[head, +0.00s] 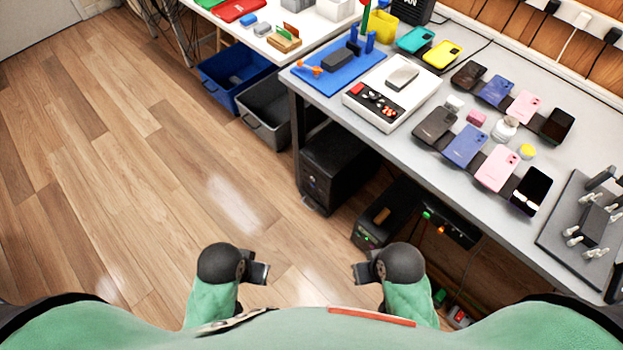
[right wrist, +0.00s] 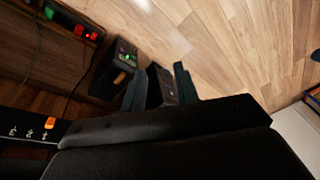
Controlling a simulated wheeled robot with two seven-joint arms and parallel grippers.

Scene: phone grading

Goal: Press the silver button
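A white device (head: 425,90) with a dark front panel (head: 372,103) lies on the grey workbench. The panel carries a red button (head: 358,89) and several small round controls, some red and some pale. A silver-grey rounded piece (head: 402,77) sits on top of the device. Which control is the silver button is too small to tell. My left gripper (head: 262,273) and right gripper (head: 358,273) hang low over the floor, away from the bench. In the right wrist view the right fingers (right wrist: 160,82) are apart with nothing held. The left fingers' gap is not clear.
Several phones (head: 466,146) lie right of the device, with a grey fixture (head: 590,225) farther right. A blue mat (head: 330,82) is on its left. Black computer cases (head: 345,165) stand under the bench. The wooden floor (head: 130,190) at left is clear.

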